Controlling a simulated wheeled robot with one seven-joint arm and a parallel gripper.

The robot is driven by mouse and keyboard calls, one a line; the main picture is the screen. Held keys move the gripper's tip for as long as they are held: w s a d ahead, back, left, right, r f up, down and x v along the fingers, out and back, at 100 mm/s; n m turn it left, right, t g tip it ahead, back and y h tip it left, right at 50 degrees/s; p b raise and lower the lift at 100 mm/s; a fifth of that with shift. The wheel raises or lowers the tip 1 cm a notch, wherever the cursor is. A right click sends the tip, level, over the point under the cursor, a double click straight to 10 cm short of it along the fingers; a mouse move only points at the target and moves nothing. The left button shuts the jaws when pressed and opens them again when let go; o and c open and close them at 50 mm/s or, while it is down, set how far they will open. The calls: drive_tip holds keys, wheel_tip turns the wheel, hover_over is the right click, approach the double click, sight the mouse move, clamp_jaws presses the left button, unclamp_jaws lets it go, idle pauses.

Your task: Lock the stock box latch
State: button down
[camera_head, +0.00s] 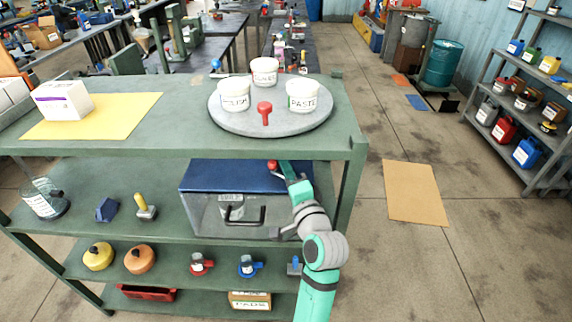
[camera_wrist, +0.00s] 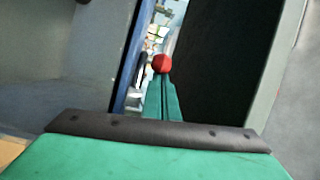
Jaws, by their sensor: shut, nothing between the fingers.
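The stock box (camera_head: 210,215) stands on the shelf under the top of the green cart, with a dark blue lid (camera_head: 225,178), a grey front, a dark handle and a small label. A red ball knob (camera_head: 272,165) shows at the lid's right part; I take it for the latch's knob, but the rest of the latch is hidden. My gripper (camera_head: 281,167) is shut and empty, its fingertips right by the knob. In the wrist view the red knob (camera_wrist: 162,64) sits just past the shut fingertips (camera_wrist: 161,80); I cannot tell whether they touch.
The cart's top (camera_head: 180,130) overhangs the box closely, and a green post (camera_head: 350,185) stands right of my arm. A round grey tray (camera_head: 235,122) with white tubs and a red-handled item is above. Smaller items sit left of the box and on lower shelves.

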drive_tip(key=shift+a, duration=0.2)
drive_tip(key=shift+s+a, duration=0.25)
drive_tip(key=shift+s, duration=0.15)
drive_tip(key=shift+d, duration=0.1)
idle(0.6)
drive_tip(key=shift+w, duration=0.1)
idle(0.4)
